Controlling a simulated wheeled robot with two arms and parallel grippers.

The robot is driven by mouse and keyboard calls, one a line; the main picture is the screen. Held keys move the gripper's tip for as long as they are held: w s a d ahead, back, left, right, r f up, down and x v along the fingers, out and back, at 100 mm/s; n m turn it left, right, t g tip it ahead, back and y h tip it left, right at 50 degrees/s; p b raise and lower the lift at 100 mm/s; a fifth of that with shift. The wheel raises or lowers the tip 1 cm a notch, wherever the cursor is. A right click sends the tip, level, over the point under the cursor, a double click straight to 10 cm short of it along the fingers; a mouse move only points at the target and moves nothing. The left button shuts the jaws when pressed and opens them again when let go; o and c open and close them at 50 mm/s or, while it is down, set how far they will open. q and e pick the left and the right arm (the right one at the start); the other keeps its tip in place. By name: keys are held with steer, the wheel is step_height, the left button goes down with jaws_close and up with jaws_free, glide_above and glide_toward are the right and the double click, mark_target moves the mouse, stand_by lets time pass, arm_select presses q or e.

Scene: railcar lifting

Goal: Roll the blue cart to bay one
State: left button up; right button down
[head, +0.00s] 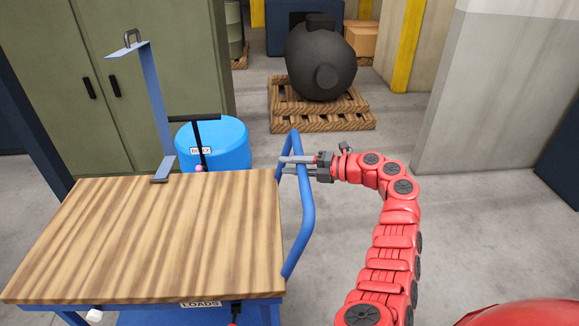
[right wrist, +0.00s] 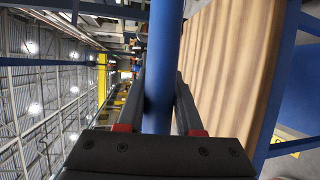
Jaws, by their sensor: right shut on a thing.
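The blue cart has a wooden top (head: 150,235) and a blue tubular push handle (head: 307,215) on its right side. My right gripper (head: 296,165) is shut on the upper part of this handle. In the right wrist view the blue handle tube (right wrist: 160,90) runs between the two fingers, with the wooden top (right wrist: 225,70) beside it. A blue hooked post (head: 158,110) rises at the cart's far edge. A label reading "LOADS" (head: 200,304) is on the cart's front edge. My left gripper is not in view. No bay marking can be made out.
A blue drum (head: 222,148) stands just behind the cart, near a green cabinet (head: 140,70). A black round tank (head: 320,62) sits on wooden pallets (head: 325,122) farther back. A concrete pillar (head: 490,100) stands at right. Floor between pallets and pillar is clear.

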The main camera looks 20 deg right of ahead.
steer(key=shift+d, duration=0.1)
stand_by(0.3)
steer(key=c, duration=0.6)
jaws_free()
steer(key=b+v, duration=0.2)
steer(key=v, duration=1.5)
steer(key=shift+s+d, duration=0.15)
